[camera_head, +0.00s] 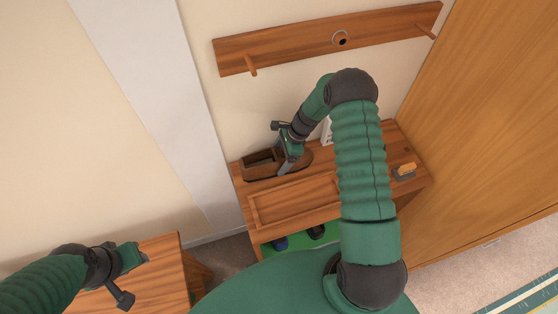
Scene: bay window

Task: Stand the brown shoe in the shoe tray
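The brown shoe (259,166) lies on the wooden bench top at the back left, behind a shallow wooden tray (256,211) with a raised rim, which looks empty. My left gripper (144,258) is at the lower left, over another wooden surface and away from the shoe. Its finger gap does not show.
A white object (327,131) stands behind my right arm. Dark shoes (280,243) sit on a green surface under the bench. A peg rail (330,41) is above; a wooden panel (485,110) bounds the right.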

